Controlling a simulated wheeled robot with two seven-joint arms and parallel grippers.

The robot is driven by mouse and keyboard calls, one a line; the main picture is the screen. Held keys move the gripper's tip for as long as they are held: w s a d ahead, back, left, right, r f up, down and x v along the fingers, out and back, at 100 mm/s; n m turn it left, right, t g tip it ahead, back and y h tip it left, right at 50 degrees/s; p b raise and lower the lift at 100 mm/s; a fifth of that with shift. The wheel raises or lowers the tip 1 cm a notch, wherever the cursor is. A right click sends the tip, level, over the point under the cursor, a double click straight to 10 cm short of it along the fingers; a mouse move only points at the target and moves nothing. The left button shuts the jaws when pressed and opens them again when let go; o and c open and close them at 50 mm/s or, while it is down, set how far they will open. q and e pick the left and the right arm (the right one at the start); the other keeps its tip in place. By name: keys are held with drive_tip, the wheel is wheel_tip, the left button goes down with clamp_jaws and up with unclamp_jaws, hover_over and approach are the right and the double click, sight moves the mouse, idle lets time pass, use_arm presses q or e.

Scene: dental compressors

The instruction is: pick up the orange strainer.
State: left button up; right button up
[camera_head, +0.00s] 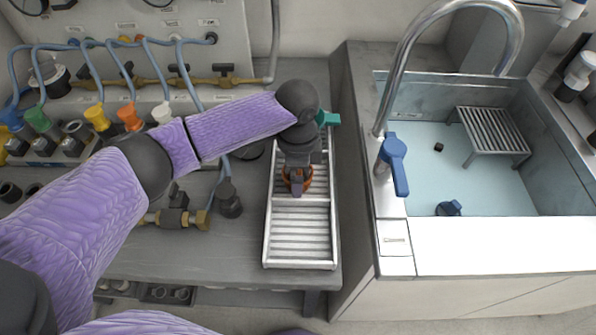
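The orange strainer (308,179) sits in the ribbed metal tray (301,264) at the middle of the view. Only parts of its orange body show beneath my gripper. My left gripper (297,183) points down directly over the strainer, with a finger in front of it. The gap between the fingers is hidden, so I cannot tell whether they touch or grip it. My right gripper is not in view.
A sink (460,150) with a curved faucet (408,40) and blue handle (395,163) is at the right. Hoses with coloured connectors (128,117) and brass fittings (180,217) are at the left. A teal part (328,118) is just beyond my gripper. The tray's front section is clear.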

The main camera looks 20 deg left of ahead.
use_arm(q)
drive_tip(key=c, duration=1)
drive_tip(key=shift+r, duration=0.15)
